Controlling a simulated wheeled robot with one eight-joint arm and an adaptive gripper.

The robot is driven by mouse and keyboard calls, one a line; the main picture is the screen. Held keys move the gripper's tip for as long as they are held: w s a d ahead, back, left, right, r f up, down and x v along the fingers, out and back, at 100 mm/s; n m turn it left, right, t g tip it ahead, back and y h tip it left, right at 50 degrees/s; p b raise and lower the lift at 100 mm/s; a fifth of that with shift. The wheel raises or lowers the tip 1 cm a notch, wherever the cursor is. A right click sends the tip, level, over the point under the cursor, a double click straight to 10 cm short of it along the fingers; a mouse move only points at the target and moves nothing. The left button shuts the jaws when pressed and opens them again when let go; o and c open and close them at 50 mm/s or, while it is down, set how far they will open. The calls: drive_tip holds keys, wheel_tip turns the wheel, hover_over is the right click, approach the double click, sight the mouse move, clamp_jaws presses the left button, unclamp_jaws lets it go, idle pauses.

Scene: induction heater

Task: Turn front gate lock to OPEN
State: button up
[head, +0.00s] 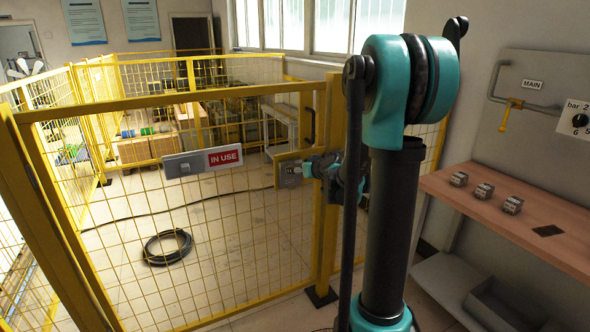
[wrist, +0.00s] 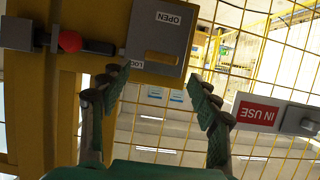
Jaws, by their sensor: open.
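The front gate (head: 150,200) is a yellow mesh gate, and it stands closed against its post. Its lock is a grey plate (wrist: 158,38) marked OPEN and LOCK, upside down in the wrist view. The lock also shows in the head view (head: 290,174). A red knob (wrist: 70,41) on a dark bolt sits beside the plate. My gripper (wrist: 158,82) is open and empty. Its left finger overlaps the plate's lower edge near the LOCK mark; contact cannot be told. In the head view my gripper (head: 310,168) is at the lock, partly hidden by my arm.
An IN USE sign (head: 225,156) hangs on the gate left of the lock. A dark handle (head: 308,125) is above the lock. A wooden bench (head: 510,220) with several small metal blocks stands right, below a MAIN panel. A black cable coil (head: 167,247) lies beyond the mesh.

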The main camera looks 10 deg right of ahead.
drive_tip(key=shift+x, duration=2.15)
drive_tip(key=shift+c, duration=0.5)
clamp_jaws()
